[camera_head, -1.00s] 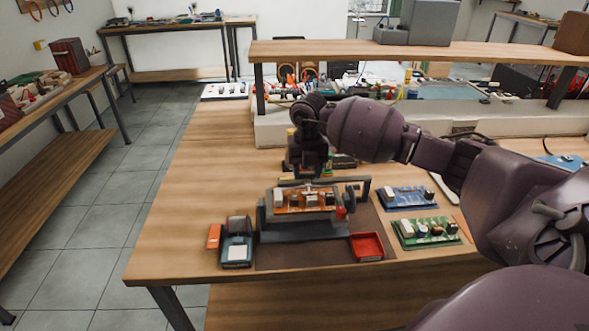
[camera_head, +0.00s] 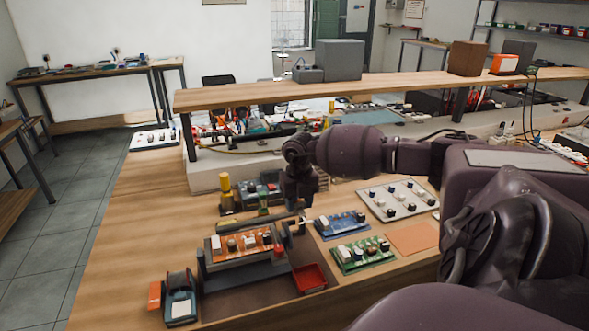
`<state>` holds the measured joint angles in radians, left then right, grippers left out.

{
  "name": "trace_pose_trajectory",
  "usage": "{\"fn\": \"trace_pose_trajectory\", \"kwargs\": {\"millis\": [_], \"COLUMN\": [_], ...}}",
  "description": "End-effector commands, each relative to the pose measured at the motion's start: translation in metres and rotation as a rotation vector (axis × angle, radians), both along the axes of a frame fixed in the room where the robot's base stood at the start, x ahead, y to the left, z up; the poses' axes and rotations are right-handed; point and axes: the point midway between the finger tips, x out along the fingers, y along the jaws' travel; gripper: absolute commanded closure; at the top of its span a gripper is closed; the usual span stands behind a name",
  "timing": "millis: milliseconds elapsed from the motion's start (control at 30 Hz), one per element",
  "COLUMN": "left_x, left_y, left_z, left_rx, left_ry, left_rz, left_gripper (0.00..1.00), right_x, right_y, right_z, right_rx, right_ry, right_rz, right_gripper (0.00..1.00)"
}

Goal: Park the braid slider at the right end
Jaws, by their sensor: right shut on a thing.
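A board fixture (camera_head: 210,272) with dark grey ends holds an orange circuit board (camera_head: 228,246). A dark rail (camera_head: 255,226) runs along the back of the board. My right gripper (camera_head: 299,205) points down at the right end of this rail and is shut on the braid slider. The slider itself is small and mostly hidden by the fingers, so its exact seat on the rail cannot be told. My left gripper is not in view.
A red tray (camera_head: 309,279) sits right of the fixture. A blue board (camera_head: 341,225) and a green board (camera_head: 363,254) lie further right. A teal device (camera_head: 180,298) stands at the left. A raised shelf (camera_head: 400,82) spans the back. The bench's left side is clear.

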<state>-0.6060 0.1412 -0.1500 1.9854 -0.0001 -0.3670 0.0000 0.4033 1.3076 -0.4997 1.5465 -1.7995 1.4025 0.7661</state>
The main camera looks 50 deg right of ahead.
Motion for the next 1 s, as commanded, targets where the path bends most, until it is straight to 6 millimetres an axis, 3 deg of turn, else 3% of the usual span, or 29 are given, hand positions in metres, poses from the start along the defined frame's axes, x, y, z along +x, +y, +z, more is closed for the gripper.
{"fn": "trace_pose_trajectory", "kwargs": {"millis": [133,167,333,667,833,1000], "left_x": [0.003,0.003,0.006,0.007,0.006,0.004], "left_y": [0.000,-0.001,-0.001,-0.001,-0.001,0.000], "left_z": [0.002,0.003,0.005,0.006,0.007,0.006], "left_rx": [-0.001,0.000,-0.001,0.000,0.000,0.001], "left_ry": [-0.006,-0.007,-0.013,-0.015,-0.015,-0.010], "left_rz": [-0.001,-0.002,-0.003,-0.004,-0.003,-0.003], "left_gripper": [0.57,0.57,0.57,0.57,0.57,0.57], "right_x": [-0.001,-0.001,-0.001,0.000,0.000,0.000], "right_y": [-0.003,-0.003,-0.003,-0.002,-0.002,-0.002], "right_z": [0.000,0.000,0.000,0.003,0.023,0.054], "right_rx": [-0.008,-0.008,-0.007,-0.006,-0.007,-0.008], "right_ry": [0.005,0.005,0.004,0.002,0.001,0.000], "right_rz": [-0.002,-0.002,-0.002,-0.001,0.000,-0.001], "right_gripper": [0.96,0.52,0.28,0.28,0.28,0.28]}}
